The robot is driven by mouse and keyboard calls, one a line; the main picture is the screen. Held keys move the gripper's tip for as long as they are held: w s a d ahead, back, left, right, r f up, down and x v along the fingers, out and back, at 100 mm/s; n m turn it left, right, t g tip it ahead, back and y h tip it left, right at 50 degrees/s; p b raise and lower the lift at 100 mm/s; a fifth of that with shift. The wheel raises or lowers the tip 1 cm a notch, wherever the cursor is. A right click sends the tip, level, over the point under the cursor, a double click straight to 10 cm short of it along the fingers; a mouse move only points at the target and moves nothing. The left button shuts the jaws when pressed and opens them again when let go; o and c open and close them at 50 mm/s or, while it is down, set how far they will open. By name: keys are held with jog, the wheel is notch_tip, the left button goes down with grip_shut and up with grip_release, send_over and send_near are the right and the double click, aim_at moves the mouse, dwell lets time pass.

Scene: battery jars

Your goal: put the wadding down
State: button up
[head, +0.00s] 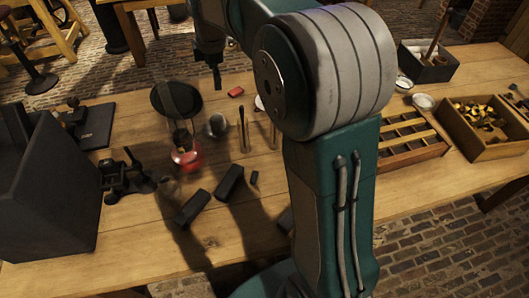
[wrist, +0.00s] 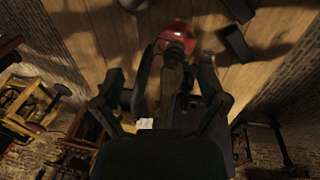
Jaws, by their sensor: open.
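I cannot pick out the wadding for sure in either view. A small white patch (wrist: 145,123) shows low between my gripper's fingers in the wrist view; I cannot tell what it is. My gripper (wrist: 160,88) is open, its two dark fingers spread wide apart. In the head view, a dark part of my gripper (head: 217,78) hangs above the back of the wooden bench (head: 225,215). A glass vessel with red contents (head: 186,158) stands on the bench, and its red part (wrist: 178,36) shows beyond the fingers in the wrist view.
Slim upright jars (head: 243,130) and a round grey piece (head: 217,125) stand near the red vessel. Dark blocks (head: 230,182) lie in front. A divided wooden tray (head: 410,140) and a box of brass pieces (head: 484,125) are right. A large dark box (head: 55,190) stands left.

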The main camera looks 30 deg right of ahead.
jog(key=s+r+m+t, duration=0.1)
jog(key=s+r+m, duration=0.25)
jog(key=s, duration=0.45)
jog(key=s+r+m+t, duration=0.1)
jog(key=s+r+m, duration=0.1)
jog(key=s+m, duration=0.4)
jog(key=s+f+m, duration=0.2)
jog(key=s+m, duration=0.1)
jog(key=s, duration=0.4)
jog(key=s+f+m+t, duration=0.1)
jog(key=s+m, duration=0.3)
jog(key=s, duration=0.4)
jog(key=shift+s+f+t, duration=0.15)
jog(key=shift+f+t, duration=0.15)
jog(key=shift+f, duration=0.5)
